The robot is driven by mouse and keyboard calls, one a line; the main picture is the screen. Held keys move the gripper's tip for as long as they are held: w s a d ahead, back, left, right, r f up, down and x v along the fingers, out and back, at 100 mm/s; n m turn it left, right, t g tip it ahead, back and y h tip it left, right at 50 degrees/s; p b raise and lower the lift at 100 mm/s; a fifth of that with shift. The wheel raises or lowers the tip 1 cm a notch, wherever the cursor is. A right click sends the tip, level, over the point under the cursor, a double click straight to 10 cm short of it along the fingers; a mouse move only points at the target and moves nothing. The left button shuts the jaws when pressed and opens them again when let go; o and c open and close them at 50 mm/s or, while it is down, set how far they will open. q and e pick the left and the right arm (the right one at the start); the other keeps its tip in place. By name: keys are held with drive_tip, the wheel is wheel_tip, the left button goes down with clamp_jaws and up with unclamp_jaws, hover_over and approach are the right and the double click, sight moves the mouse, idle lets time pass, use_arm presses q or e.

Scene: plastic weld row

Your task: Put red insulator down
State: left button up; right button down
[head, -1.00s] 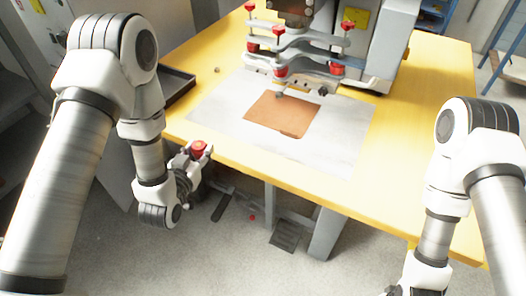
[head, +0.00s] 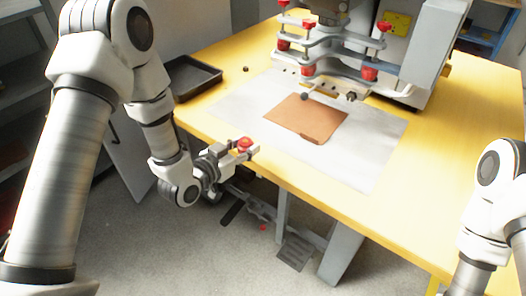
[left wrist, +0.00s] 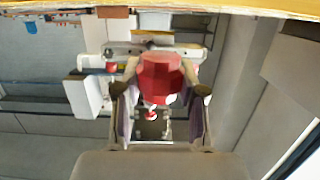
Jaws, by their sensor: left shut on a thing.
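My left gripper (head: 250,149) is shut on a red insulator (head: 244,143). In the head view it appears at the front left edge of the yellow table, short of the metal plate. Its height over the table is hard to tell. In the left wrist view the red insulator (left wrist: 160,75) sits between the two fingers, large and near the camera. My right gripper is out of the picture; only part of my right arm shows at the lower right.
The yellow table (head: 440,170) bears a grey metal plate (head: 360,155) with a brown sheet (head: 308,117) on it. A black tray (head: 195,85) lies at the left corner. A welding machine (head: 395,60) with several red insulators stands behind. The table's right side is clear.

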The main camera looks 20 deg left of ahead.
sight(263, 157)
use_arm(q)
drive_tip(key=w+d, duration=0.3)
drive_tip(key=w, duration=0.1)
drive_tip(key=shift+d+f, duration=0.4)
drive_tip(key=shift+f, duration=1.65)
drive_tip(key=shift+f, duration=0.1)
drive_tip(key=o, duration=1.1)
drive_tip(key=shift+a, duration=0.1)
drive_tip(key=shift+o, duration=0.2)
